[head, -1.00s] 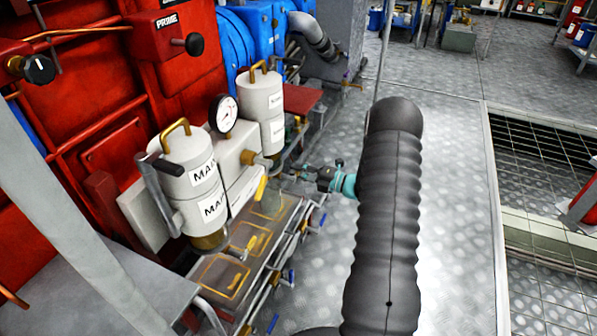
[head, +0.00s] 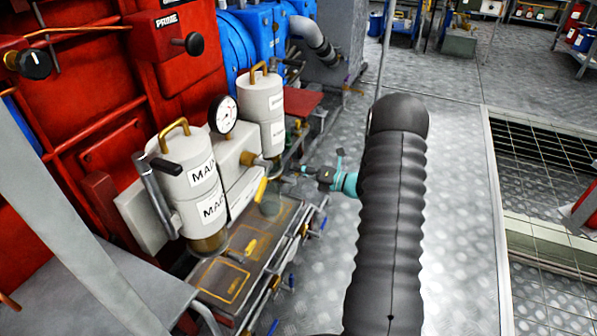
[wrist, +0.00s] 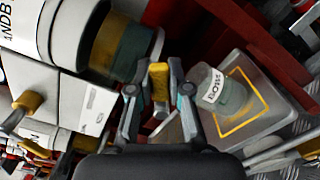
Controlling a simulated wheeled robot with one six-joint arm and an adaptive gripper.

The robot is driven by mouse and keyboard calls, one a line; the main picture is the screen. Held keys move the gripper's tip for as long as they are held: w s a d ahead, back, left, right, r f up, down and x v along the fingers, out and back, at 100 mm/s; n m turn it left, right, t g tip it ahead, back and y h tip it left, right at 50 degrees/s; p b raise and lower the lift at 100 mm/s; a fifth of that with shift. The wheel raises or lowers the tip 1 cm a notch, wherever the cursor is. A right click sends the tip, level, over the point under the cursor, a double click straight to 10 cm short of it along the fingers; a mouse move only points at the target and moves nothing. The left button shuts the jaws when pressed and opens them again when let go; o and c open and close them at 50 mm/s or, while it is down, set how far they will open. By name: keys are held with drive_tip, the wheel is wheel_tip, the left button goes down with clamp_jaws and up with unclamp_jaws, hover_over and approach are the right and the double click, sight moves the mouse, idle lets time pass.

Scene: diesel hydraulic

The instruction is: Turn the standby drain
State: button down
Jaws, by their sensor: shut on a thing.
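The standby canister, white with part of its label showing, stands behind the main one in the head view (head: 262,105). In the wrist view it fills the upper left (wrist: 50,25), with a brass and dark green lower end. My gripper (wrist: 158,88) is shut on the yellow standby drain handle (wrist: 159,76), which sits upright between the two fingertips. In the head view my gripper (head: 308,172) reaches left to below the standby canister. The handle and its contact with the fingers are too small to make out there.
The white main canister (head: 192,190) and a round gauge (head: 223,113) stand nearer. A labelled jar (wrist: 222,90) sits right of my gripper on a tray with a yellow square outline (wrist: 262,122). Pipes with blue levers run along the tray's edge. The floor at right is open.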

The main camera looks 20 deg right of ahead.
idle(0.4)
drive_tip(key=c, duration=1.1)
unclamp_jaws()
drive_tip(key=v, duration=1.2)
